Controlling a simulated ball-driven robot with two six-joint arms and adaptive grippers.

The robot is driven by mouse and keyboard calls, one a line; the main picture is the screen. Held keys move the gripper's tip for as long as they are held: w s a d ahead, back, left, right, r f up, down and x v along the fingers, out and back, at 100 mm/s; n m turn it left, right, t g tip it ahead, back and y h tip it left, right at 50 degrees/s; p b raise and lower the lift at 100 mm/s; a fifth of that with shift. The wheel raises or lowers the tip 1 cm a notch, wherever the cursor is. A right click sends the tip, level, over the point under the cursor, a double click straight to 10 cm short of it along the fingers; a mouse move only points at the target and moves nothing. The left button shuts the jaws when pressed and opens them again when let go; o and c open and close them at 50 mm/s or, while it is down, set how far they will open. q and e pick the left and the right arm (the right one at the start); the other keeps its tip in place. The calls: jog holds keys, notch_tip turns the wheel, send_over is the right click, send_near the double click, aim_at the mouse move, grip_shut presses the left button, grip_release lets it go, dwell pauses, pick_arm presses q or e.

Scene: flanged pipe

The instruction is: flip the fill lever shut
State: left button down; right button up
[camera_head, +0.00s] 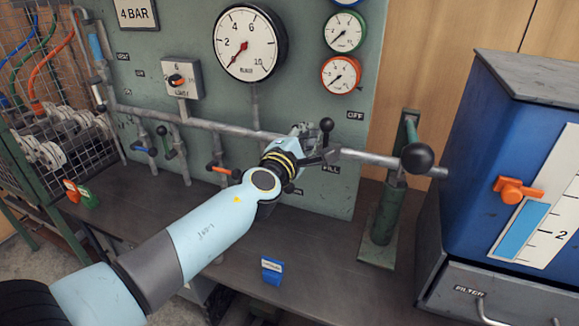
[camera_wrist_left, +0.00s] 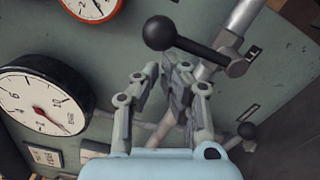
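The fill lever, a dark handle with a black ball knob (camera_head: 326,125), stands up from the grey pipe above the "FILL" label (camera_head: 331,169). In the left wrist view its knob (camera_wrist_left: 158,32) and dark rod (camera_wrist_left: 200,50) run to a collar on the pipe, just past my fingertips. My left gripper (camera_head: 306,143) is at the pipe, close beside the lever on its left. In the wrist view its fingers (camera_wrist_left: 165,78) are apart with a gap between them, and nothing is clearly held. Whether a finger touches the rod cannot be told. My right gripper is not seen.
A green post (camera_head: 385,215) with a large black-knobbed handle (camera_head: 417,157) stands right of the lever. A blue tank (camera_head: 480,150) is farther right. Smaller valve levers, including a red one (camera_head: 222,169), hang left. A blue tag (camera_head: 271,270) stands on the bench.

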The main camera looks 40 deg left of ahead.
pick_arm(q)
jog(key=shift+w+d+r, duration=0.1)
jog(key=shift+d+r, duration=0.1)
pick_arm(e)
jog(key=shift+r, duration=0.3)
pick_arm(q)
jog(key=shift+d, duration=0.1)
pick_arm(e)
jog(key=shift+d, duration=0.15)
